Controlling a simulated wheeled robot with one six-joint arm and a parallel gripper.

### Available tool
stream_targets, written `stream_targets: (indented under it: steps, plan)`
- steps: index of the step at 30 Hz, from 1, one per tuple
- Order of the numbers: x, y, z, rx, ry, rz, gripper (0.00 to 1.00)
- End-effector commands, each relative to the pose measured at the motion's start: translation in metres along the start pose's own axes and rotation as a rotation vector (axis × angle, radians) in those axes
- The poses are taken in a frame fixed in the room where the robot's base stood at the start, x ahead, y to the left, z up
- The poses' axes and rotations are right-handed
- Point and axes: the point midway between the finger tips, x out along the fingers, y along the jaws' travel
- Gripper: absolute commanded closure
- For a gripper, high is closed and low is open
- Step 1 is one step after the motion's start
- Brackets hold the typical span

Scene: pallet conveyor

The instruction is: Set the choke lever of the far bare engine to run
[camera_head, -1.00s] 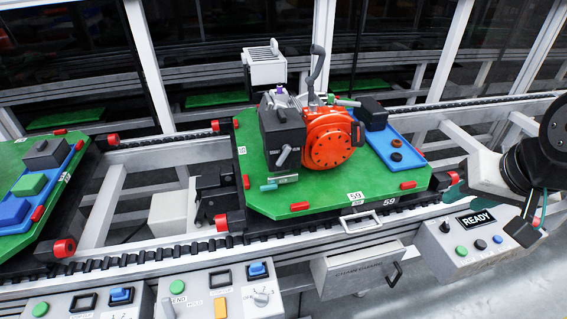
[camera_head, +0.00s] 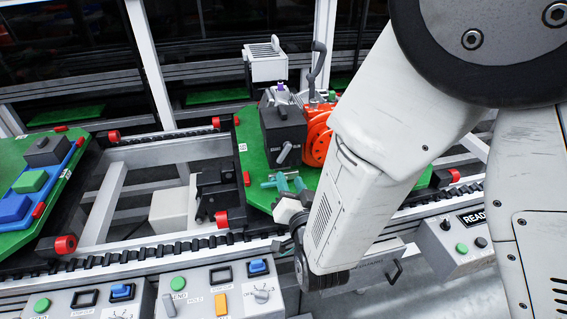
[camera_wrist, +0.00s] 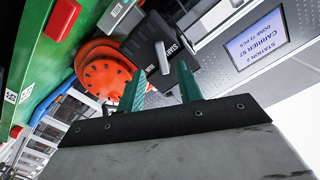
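The engine has an orange-red round cover (camera_head: 317,138) and a black box (camera_head: 284,127) on its left side. A grey choke lever (camera_head: 284,153) slants on the front of the box. In the wrist view the black box (camera_wrist: 148,38) bears partly readable lettering, and the lever (camera_wrist: 163,58) points toward my gripper. My gripper (camera_wrist: 160,80) is open, with its teal fingers apart on either side of the lever's line; contact is not visible. In the head view my gripper (camera_head: 290,182) is low in front of the box. My arm hides the engine's right side.
The engine stands on a green pallet (camera_head: 252,168) on the conveyor. Another green pallet with blue parts (camera_head: 14,208) is at the left. Control panels (camera_head: 190,290) line the front. A grey box (camera_head: 264,62) stands behind the engine. A station display (camera_wrist: 257,42) shows in the wrist view.

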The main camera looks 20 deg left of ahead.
Motion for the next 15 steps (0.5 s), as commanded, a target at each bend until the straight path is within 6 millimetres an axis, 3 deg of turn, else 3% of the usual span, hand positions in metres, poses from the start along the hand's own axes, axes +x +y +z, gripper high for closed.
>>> stream_targets:
  steps: [15]
  plan:
    - [0.069,-0.001,-0.001,0.001,0.006,-0.003,0.65]
